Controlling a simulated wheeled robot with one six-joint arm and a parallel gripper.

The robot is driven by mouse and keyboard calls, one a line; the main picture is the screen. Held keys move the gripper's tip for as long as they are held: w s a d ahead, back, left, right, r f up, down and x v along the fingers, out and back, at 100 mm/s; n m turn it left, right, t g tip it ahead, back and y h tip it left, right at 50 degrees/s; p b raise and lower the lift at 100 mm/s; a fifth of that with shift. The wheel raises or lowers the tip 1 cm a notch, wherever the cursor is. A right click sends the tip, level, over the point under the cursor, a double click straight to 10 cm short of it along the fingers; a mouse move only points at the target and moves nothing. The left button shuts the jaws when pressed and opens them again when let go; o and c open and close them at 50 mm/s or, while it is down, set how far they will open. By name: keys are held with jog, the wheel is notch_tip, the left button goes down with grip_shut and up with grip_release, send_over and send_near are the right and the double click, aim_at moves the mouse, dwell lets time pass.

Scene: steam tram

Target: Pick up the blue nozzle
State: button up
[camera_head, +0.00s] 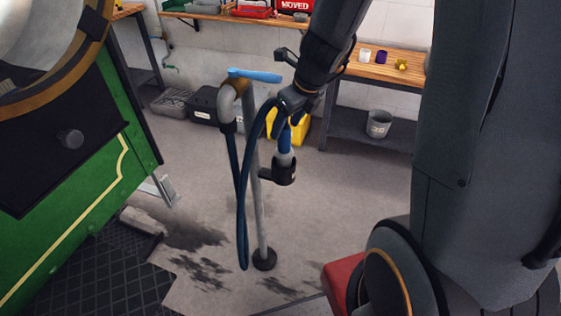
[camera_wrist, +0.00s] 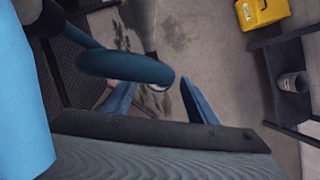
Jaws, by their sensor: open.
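The blue nozzle (camera_head: 284,138) hangs upright in a black holder (camera_head: 285,175) on the side of a grey standpipe (camera_head: 255,185), its lower part pale grey. A dark blue hose (camera_head: 233,180) loops down from the pipe's elbow and back up to the nozzle's top. My gripper (camera_head: 290,118) is at the top of the nozzle and hose end. In the wrist view my gripper (camera_wrist: 157,95) has its two blue fingers apart, and the hose (camera_wrist: 125,66) bends down between or just beyond them. The nozzle is mostly hidden there. I cannot tell whether the fingers touch it.
A light blue lever (camera_head: 255,75) tops the standpipe, close to my arm; it fills the wrist view's left edge (camera_wrist: 20,110). A green vehicle (camera_head: 90,190) stands left. A yellow container (camera_head: 300,128), grey bucket (camera_head: 378,124) and wooden bench (camera_head: 390,62) are behind. Floor around the standpipe is open.

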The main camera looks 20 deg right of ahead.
aim_at(281, 138)
jog(key=b+x, duration=0.1)
jog(key=x, duration=0.3)
jog(key=b+x, duration=0.2)
jog(key=x, duration=0.2)
jog(key=shift+w+d, duration=0.25)
jog(key=shift+c, duration=0.5)
grip_shut()
dwell(0.7)
